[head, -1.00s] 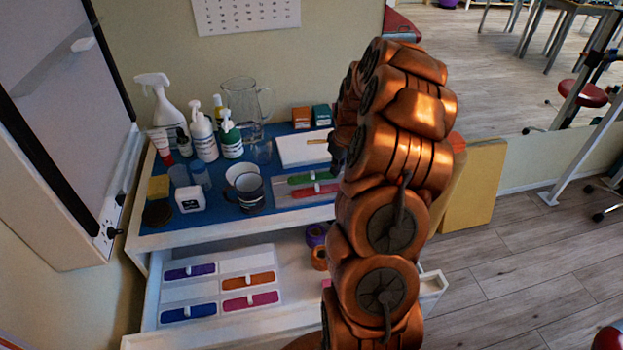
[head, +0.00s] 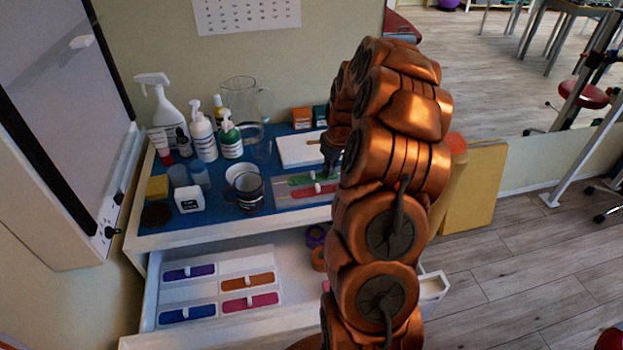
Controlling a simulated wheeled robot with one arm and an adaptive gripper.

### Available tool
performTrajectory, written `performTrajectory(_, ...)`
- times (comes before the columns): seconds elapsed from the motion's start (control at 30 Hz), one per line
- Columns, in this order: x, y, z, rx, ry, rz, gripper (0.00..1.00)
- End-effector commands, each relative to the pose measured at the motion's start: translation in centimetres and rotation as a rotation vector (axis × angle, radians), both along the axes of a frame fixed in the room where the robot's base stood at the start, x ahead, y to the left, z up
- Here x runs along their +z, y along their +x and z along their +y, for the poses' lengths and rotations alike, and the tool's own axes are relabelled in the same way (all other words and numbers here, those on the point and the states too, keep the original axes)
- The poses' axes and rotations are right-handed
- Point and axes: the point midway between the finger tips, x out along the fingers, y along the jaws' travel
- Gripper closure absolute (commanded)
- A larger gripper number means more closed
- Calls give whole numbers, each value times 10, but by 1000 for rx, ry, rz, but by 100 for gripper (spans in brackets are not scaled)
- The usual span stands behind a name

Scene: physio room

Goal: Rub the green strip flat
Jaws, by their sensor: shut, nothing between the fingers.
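The green strip (head: 304,180) lies on a grey card (head: 285,197) on the blue table top, just above a red strip (head: 310,191) on the same card. A small white piece shows on each strip. My gripper (head: 327,172) is shut and empty, with its dark fingertips at the right part of the green strip. I cannot tell whether they touch it. My copper-coloured arm hides what lies to the right of the card.
A white notepad (head: 299,150) lies behind the card. Mugs (head: 250,193), bottles and a glass jug (head: 243,104) crowd the left and back. The open drawer (head: 285,252) below holds several coloured strips and tape rolls (head: 316,236).

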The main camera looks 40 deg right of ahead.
Motion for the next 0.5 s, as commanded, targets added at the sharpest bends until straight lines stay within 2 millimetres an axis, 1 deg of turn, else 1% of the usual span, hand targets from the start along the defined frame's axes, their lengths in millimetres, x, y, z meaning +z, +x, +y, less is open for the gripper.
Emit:
performTrajectory(0.3,1,-4,-11,-2,-3,-1,100)
performTrajectory(0.5,1,-6,-13,-1,-3,-1,100)
